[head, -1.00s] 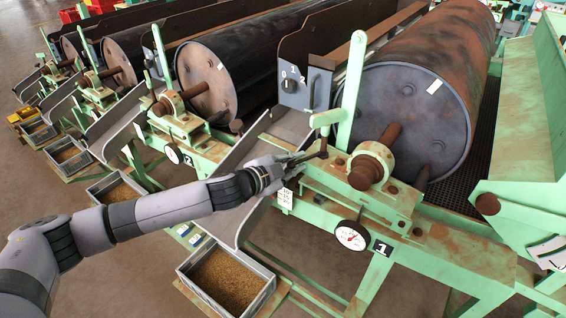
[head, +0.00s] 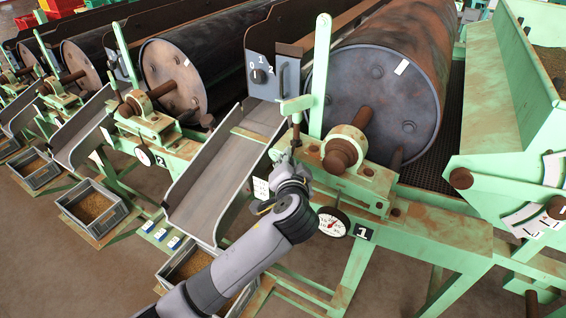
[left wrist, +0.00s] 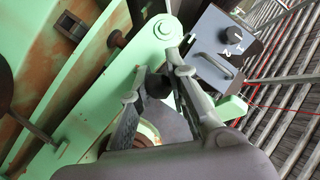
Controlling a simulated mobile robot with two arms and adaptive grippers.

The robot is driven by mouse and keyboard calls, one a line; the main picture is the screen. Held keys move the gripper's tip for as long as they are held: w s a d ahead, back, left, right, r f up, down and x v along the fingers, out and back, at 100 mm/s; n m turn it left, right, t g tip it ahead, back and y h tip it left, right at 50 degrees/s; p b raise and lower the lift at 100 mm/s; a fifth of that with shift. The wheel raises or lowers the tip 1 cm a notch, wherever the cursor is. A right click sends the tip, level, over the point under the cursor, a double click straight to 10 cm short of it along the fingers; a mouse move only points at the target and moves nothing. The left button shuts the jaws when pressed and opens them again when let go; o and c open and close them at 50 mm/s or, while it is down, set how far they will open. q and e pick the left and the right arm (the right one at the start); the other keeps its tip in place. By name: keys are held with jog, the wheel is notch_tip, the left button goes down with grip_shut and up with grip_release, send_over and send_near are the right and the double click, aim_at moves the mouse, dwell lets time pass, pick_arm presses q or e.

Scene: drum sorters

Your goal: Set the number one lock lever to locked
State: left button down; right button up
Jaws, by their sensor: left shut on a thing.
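The number one machine carries a "1" plate (head: 362,232) beside a white dial. A short dark rusty lever (head: 296,134) stands under the end of a light green bar, left of the drum shaft bearing. My left gripper (head: 291,160) is at this lever's lower part, its arm coming up from the bottom. In the left wrist view, the fingers of my left gripper (left wrist: 157,78) close around a dark rounded knob (left wrist: 158,86), which they partly hide. I cannot read any locked or unlocked marking. My right gripper is not in view.
A grey control box (head: 273,72) with a numbered knob and handle stands above the lever. A sloping grey chute (head: 215,180) lies left of my gripper. The large rusty drum (head: 385,95) is behind. Grain crates (head: 92,208) stand on the floor at left.

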pick_arm(q)
jog(key=shift+d, duration=0.15)
dwell(0.3)
jog(key=c, duration=1.7)
grip_release()
jog(key=shift+s, duration=0.1)
jog(key=v, duration=1.2)
jog(key=shift+d, duration=0.25)
